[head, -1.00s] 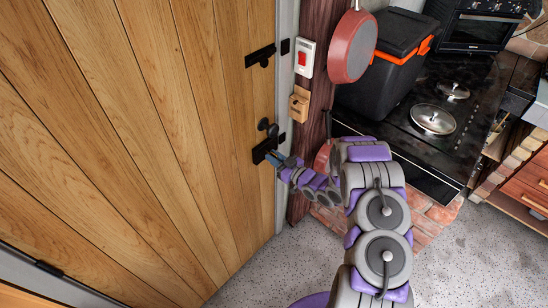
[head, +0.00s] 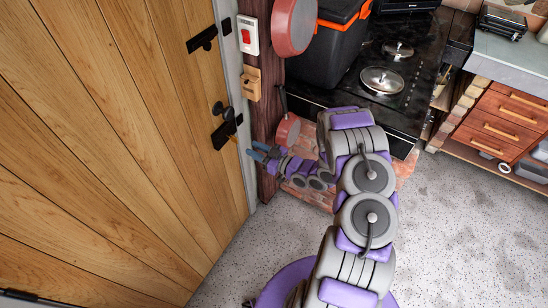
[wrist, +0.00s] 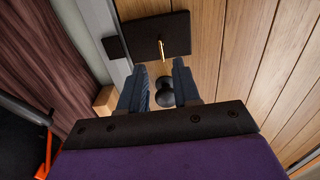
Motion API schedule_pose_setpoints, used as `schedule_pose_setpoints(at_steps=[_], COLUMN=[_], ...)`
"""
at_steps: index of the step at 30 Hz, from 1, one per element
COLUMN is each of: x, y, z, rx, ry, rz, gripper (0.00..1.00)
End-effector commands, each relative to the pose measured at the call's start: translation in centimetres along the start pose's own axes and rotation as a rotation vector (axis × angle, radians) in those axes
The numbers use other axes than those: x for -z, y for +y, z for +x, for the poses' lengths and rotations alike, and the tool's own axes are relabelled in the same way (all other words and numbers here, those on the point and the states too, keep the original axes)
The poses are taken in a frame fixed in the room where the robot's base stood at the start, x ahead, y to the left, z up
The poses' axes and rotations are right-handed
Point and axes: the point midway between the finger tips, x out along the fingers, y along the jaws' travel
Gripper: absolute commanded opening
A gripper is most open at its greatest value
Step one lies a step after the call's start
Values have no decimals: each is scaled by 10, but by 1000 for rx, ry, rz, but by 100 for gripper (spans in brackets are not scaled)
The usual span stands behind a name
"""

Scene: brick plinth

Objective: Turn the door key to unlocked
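The brass key (wrist: 162,50) sticks out of a black lock plate (wrist: 176,32) on the wooden door. In the head view the lock plate (head: 222,133) is on the door's right edge, with the small key (head: 235,136) barely visible. A dark round knob (wrist: 168,93) is beside the plate; it also shows in the head view (head: 219,108). My gripper (wrist: 160,70) is open and empty, its dark fingers apart and pointing toward the plate. In the head view my gripper (head: 255,151) is a short way off the door, right of the plate, and apart from the key.
A black latch (head: 202,39) is higher on the door (head: 110,140). A red switch (head: 247,35) and a wooden block (head: 250,84) are on the post beside it. Red pans (head: 294,25) hang nearby. A black stove (head: 390,100) stands behind my arm. The speckled floor is clear.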

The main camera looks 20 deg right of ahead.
Motion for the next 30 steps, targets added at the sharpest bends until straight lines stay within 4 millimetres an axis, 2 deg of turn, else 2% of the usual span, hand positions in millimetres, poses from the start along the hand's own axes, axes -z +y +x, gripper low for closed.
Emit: schedule_pose_setpoints(at_steps=[3,12,19,30], x=[0,-1,-1,-1], y=[2,2,1,0], z=[-23,-64,-77,-78], rx=[-6,-3,-1,0], ry=[-2,-1,0,-1], rz=[3,1,0,0], gripper=[32,32,32,32])
